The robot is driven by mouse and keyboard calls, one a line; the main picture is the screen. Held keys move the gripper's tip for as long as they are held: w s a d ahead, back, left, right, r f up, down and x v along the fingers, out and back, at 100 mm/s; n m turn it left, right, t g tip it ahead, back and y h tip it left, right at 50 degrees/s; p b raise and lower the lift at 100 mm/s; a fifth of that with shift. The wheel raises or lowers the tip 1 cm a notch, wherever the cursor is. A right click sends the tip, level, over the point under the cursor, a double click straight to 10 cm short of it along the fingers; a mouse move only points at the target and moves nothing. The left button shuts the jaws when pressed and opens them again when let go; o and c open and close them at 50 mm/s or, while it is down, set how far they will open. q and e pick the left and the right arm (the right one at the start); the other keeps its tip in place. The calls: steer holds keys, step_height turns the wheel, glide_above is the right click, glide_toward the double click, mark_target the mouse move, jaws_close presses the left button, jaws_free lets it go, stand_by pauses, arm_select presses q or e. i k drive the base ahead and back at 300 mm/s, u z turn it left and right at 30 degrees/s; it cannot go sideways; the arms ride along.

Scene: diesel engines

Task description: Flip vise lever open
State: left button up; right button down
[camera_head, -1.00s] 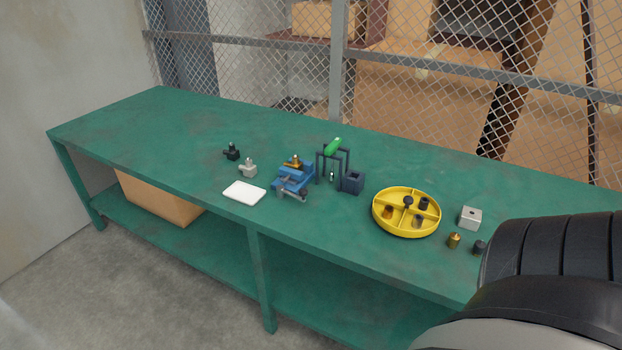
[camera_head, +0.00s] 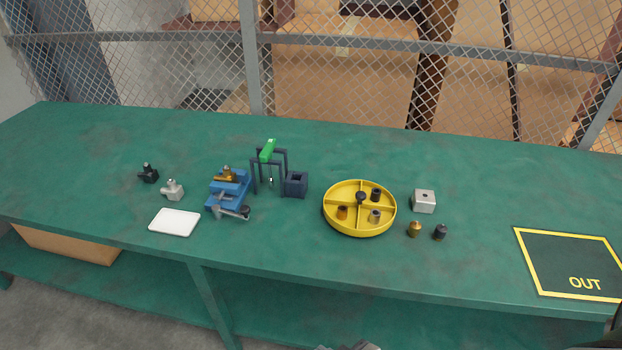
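A blue vise (camera_head: 229,190) stands on the green bench, left of the middle. A brass-coloured part (camera_head: 226,173) sits at its top. The vise's grey lever (camera_head: 236,210) with a dark knob is at its front and points to the right, low over the bench; its exact angle is hard to tell. Neither gripper shows clearly. A small grey piece at the bottom edge and a dark piece at the lower right corner may be parts of my arms. Nothing touches the vise.
A dark stand with a green handle (camera_head: 267,151) and a dark square block (camera_head: 295,184) are close right of the vise. A white pad (camera_head: 175,222), a grey fitting (camera_head: 172,190) and a black fitting (camera_head: 148,173) lie left. A yellow divided tray (camera_head: 360,232) stands farther right.

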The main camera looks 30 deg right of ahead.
mark_target(244, 210)
steer(key=z, duration=0.25)
steer(key=i, duration=0.9)
steer(key=u, duration=0.15)
